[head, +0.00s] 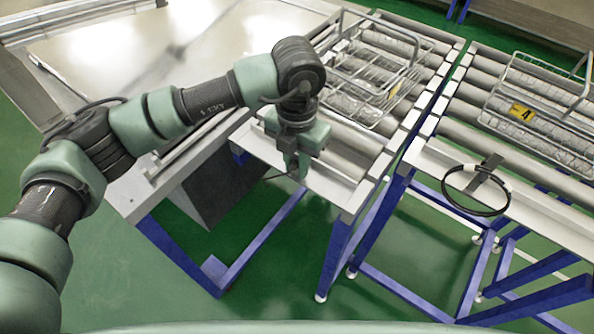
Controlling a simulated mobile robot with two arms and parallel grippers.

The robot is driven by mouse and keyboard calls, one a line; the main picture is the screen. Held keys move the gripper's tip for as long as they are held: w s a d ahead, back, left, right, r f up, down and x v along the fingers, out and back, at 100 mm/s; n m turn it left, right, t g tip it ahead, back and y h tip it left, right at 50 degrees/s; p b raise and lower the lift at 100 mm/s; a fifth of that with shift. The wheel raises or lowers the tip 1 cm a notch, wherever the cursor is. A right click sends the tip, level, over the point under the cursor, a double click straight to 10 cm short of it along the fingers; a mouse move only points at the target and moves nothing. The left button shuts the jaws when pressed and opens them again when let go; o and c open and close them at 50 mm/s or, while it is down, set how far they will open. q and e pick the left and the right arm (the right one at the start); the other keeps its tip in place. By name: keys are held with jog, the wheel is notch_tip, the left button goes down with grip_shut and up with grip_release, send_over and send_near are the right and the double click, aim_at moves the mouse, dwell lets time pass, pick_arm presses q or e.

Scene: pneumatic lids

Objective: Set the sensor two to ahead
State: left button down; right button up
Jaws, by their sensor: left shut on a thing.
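My left gripper (291,168) reaches down to the front end plate of the middle roller conveyor. It is shut on what appears to be sensor two; my gripper hides nearly all of it, and only a thin dark cable (280,177) shows beside the fingers. I cannot tell which way this sensor points. A similar dark sensor (486,170) with a black looped cable (445,190) is on the front plate of the right conveyor. My right gripper is not in view.
A wire basket (372,127) stands on the middle conveyor (345,195). Another wire basket with a yellow "4" label (521,112) is on the right conveyor. A metal table (110,60) lies left, beneath my left arm. Blue legs stand on open green floor.

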pick_arm(q)
jog(key=shift+m+b, duration=0.45)
jog(key=shift+m, duration=0.05)
jog(key=c, duration=1.3)
grip_release()
notch_tip(320, 180, up, 8)
jog(key=shift+f+b, duration=0.1)
jog(key=shift+b, duration=0.75)
